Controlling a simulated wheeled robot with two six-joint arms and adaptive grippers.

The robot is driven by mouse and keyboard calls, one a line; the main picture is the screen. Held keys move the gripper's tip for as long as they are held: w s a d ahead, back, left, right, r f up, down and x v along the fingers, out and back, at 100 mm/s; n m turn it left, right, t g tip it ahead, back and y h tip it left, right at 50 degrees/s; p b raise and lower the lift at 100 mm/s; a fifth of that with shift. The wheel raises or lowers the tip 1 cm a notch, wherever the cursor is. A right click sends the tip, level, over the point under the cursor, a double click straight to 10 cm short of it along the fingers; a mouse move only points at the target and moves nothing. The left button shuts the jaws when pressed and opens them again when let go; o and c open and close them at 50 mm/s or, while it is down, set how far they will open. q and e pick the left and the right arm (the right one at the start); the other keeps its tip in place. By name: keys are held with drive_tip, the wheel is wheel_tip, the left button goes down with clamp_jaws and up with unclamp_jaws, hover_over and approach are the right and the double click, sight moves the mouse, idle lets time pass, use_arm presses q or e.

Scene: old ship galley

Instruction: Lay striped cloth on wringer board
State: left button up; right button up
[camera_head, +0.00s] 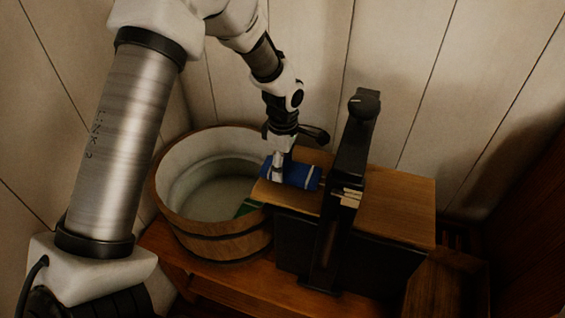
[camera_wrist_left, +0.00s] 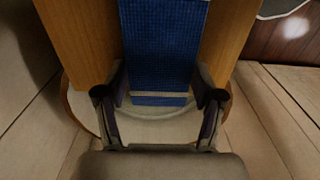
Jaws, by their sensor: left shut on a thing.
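A blue cloth with white stripes (camera_head: 303,178) lies at the left end of the wooden wringer board (camera_head: 398,205), beside the wringer's dark upright frame. My left gripper (camera_head: 279,177) is over the cloth and shut on it. In the left wrist view the blue cloth (camera_wrist_left: 162,45) runs between the two fingers (camera_wrist_left: 158,105), with board wood showing on both sides. Part of the cloth is hidden behind the gripper in the head view. My right gripper is not in view.
A round wooden tub (camera_head: 215,240) with a pale inside stands left of the board, with something green (camera_head: 247,207) at its inner right side. The black wringer frame (camera_head: 345,170) with a knob on top rises across the board. Plank walls are close behind.

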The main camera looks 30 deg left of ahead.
use_arm(q)
drive_tip(key=o, duration=1.3)
drive_tip(key=shift+o, duration=0.2)
wheel_tip(320, 180, up, 12)
drive_tip(key=shift+f, duration=0.1)
